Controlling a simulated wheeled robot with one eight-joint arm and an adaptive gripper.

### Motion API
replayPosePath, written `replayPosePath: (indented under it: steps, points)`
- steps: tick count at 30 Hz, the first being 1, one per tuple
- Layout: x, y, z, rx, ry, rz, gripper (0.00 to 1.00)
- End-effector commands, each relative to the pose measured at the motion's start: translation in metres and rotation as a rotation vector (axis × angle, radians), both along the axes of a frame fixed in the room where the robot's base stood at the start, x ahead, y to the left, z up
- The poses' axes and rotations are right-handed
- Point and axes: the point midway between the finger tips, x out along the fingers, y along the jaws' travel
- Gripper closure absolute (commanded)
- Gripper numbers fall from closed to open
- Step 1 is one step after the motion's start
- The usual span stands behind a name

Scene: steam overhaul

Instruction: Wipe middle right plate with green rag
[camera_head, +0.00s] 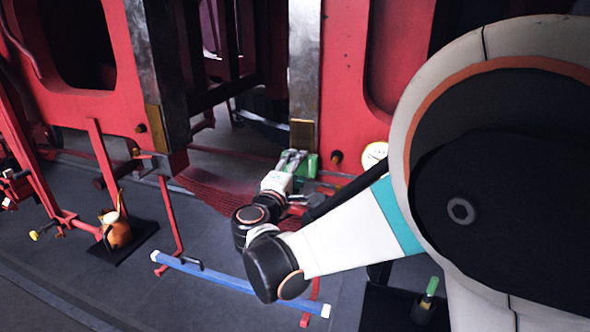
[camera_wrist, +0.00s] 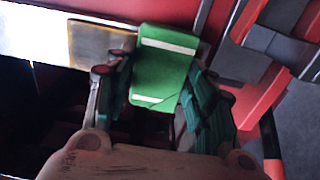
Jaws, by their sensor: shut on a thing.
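My gripper (camera_head: 290,160) is shut on the green rag (camera_head: 312,165), a green block-like pad with white stripes. The rag (camera_wrist: 165,65) shows between the two fingers of my gripper (camera_wrist: 150,72) in the wrist view. A brass-coloured plate (camera_head: 302,134) sits at the foot of the right grey metal upright, just above the rag. In the wrist view the plate (camera_wrist: 98,50) lies just left of the rag; I cannot tell whether they touch. Another brass plate (camera_head: 154,128) is on the left upright.
A red frame (camera_head: 345,75) surrounds the uprights, with a dark opening between them. A round white gauge-like disc (camera_head: 374,155) is right of the rag. A blue bar (camera_head: 225,278), an orange jug (camera_head: 118,234) and a green-handled item (camera_head: 431,287) are lower down. Grey floor is open at lower left.

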Motion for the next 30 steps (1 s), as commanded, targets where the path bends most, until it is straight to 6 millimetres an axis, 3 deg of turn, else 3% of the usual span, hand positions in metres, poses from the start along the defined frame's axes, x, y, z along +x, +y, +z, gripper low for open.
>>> replayPosePath:
  steps: [9,17,30]
  points:
    - [0.002,-0.001,0.028,0.0,0.0,0.0,0.7]
    - [0.002,-0.001,0.036,0.0,-0.001,-0.001,0.7]
    - [0.001,-0.001,0.07,0.0,-0.001,-0.001,0.7]
